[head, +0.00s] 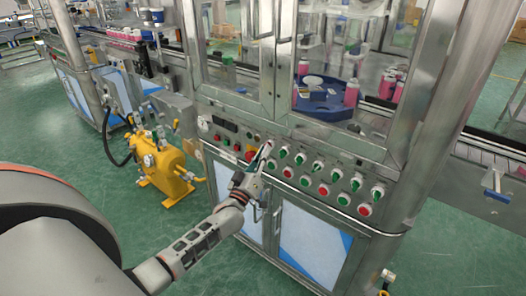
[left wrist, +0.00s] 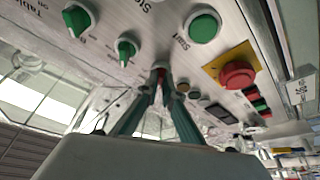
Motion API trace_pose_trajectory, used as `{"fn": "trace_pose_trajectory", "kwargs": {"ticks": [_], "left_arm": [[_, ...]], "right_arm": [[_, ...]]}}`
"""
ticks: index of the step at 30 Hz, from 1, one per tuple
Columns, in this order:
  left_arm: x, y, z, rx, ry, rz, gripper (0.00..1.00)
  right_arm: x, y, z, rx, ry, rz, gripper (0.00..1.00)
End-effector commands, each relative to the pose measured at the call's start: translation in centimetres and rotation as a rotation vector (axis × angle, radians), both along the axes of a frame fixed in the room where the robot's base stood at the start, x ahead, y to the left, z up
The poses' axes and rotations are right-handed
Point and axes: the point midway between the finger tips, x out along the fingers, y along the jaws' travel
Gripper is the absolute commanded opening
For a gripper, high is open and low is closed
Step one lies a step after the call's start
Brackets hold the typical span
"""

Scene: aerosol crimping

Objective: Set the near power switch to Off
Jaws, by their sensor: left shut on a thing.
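The control panel (head: 310,180) runs along the front of the steel machine, with rows of green and red buttons and knobs. My left gripper (head: 265,150) is at this panel, just right of the red emergency button. My right gripper is not visible.
The red emergency button (left wrist: 238,74) on its yellow plate, a green start button (left wrist: 204,26) and green knobs (left wrist: 126,50) sit close around the fingers. Glass doors (head: 235,45) rise above the panel. A yellow pump unit (head: 163,170) stands on the floor at left.

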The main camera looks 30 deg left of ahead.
Motion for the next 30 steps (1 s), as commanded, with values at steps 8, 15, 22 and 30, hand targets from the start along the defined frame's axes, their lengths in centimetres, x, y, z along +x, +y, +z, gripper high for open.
{"fn": "trace_pose_trajectory", "kwargs": {"ticks": [8,15,22,30], "left_arm": [[0.0,0.0,0.0,-0.008,-0.001,-0.001,0.00],[0.0,0.0,0.0,-0.008,-0.001,-0.001,0.23],[0.0,0.0,0.0,-0.006,-0.001,0.000,0.23],[-2.1,-0.3,-0.9,-0.007,0.002,-0.001,0.23]], "right_arm": [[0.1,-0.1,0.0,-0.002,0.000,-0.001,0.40],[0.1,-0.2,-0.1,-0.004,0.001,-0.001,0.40],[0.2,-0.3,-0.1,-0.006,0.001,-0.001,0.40],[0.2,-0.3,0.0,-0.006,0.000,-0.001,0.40]]}}
